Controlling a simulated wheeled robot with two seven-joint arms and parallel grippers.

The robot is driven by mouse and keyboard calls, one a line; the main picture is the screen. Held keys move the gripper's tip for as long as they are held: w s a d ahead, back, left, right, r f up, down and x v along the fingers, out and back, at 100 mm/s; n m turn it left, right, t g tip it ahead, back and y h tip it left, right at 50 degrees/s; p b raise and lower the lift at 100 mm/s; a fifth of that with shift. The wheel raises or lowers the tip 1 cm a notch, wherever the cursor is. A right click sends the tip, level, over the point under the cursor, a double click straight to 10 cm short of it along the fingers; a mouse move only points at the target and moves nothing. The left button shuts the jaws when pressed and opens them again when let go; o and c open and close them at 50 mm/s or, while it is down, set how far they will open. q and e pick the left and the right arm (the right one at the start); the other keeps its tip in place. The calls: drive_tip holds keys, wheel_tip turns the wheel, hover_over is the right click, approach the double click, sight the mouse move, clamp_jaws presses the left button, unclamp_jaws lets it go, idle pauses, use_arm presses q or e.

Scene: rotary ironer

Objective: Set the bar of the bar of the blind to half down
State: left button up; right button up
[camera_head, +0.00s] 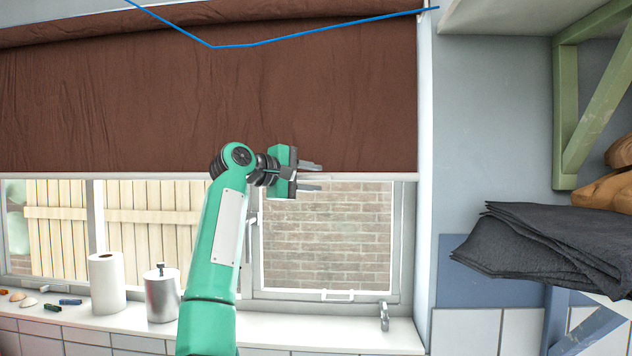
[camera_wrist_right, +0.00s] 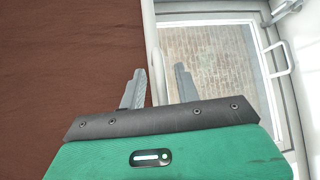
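The brown blind (camera_head: 200,90) hangs over the upper part of the window. Its pale bar (camera_head: 365,177) runs level along the blind's lower edge, with window glass showing below. My right gripper (camera_head: 312,176) is at the bar, right of its middle, with one finger above the bar's line and one below. In the right wrist view the gripper (camera_wrist_right: 161,78) is open, and the bar (camera_wrist_right: 151,45) passes between its fingers with gaps on both sides. Whether a finger touches the bar or blind cannot be told. My left gripper is not in view.
The sill (camera_head: 300,334) holds a paper roll (camera_head: 107,283), a metal canister (camera_head: 162,295) and several small objects on the left. A window handle (camera_head: 384,316) stands at right. Dark folded cloths (camera_head: 545,240) lie at right below a green bracket (camera_head: 567,110). A thin blue line (camera_head: 310,33) crosses the top.

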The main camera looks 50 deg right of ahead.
drive_tip(key=w+a+r+b, duration=0.1)
drive_tip(key=a+b, duration=0.2)
drive_tip(key=a, duration=0.9)
drive_tip(key=shift+w+r, duration=0.2)
drive_tip(key=shift+r, duration=0.2)
